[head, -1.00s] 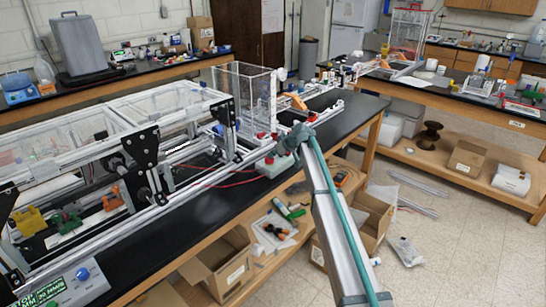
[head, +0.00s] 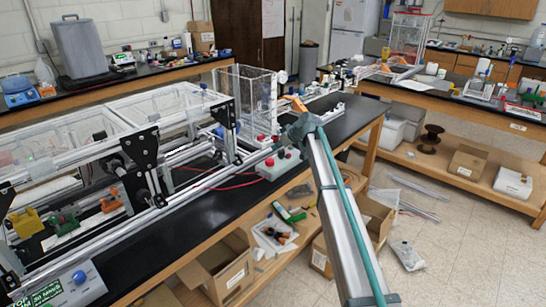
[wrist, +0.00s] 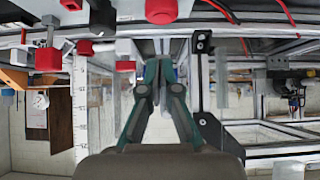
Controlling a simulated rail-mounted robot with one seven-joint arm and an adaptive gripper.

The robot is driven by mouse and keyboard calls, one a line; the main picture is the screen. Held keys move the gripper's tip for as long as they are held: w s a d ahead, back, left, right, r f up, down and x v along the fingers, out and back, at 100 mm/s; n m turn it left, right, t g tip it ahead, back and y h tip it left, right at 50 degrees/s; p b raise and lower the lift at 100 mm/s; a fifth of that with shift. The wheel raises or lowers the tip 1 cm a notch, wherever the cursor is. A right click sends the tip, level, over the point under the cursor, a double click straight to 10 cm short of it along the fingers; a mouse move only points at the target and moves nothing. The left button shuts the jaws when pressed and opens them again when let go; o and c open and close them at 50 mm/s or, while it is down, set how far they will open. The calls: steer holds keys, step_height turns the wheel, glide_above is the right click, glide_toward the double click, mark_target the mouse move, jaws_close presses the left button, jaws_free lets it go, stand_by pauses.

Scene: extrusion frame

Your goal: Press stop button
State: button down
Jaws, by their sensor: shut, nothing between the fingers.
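A white box (head: 277,168) with red buttons sits on the black bench beside the aluminium frame in the head view. One red button (head: 269,161) is on its near side. I cannot read a stop label on it. My gripper (wrist: 160,68) is shut and empty in the wrist view, its teal fingers together. A large red button (wrist: 160,10) shows beyond the fingertips at the top, apart from them in the picture; other red caps (wrist: 48,60) are to the left. In the head view my arm's end is above and right of the white box; the fingers are not clear there.
The aluminium extrusion frame (head: 150,205) with black brackets runs along the bench on the left. A clear tank (head: 248,95) stands behind the box. A control panel with a blue knob (head: 80,277) is at lower left. Cardboard boxes (head: 222,268) are below the bench.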

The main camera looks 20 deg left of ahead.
steer(key=b+v, duration=0.1)
steer(key=v, duration=0.6)
steer(key=shift+r+b, duration=0.15)
steer(key=shift+b, duration=0.2)
steer(key=shift+w, duration=0.1)
steer(key=s+d+f+m+g+h, duration=0.1)
steer(key=s+d+f+m+h, duration=0.15)
steer(key=s+d+f, duration=1)
steer(key=s+d+f+m+g+h, duration=0.15)
steer(key=s+d+f+m, duration=0.4)
steer(key=f, duration=1.15)
steer(key=s+d+f+m+g+h, duration=0.1)
steer(key=s+d+f+m+h, duration=0.15)
steer(key=s+d+f, duration=0.85)
steer(key=s+d+f+m+g+h, duration=0.1)
steer(key=s+d+f+g+h, duration=0.1)
steer(key=s+d+f, duration=1.2)
steer(key=s+d+f+g, duration=0.1)
steer(key=s+d, duration=0.1)
steer(key=s, duration=0.7)
steer(key=s+d+f+m+g, duration=0.1)
steer(key=s+d+f+g, duration=0.1)
steer(key=s, duration=0.8)
steer(key=s+d+f+m+g, duration=0.1)
steer(key=s+d, duration=0.2)
steer(key=s, duration=0.6)
steer(key=shift+s+f, duration=0.3)
steer(key=shift+g, duration=0.25)
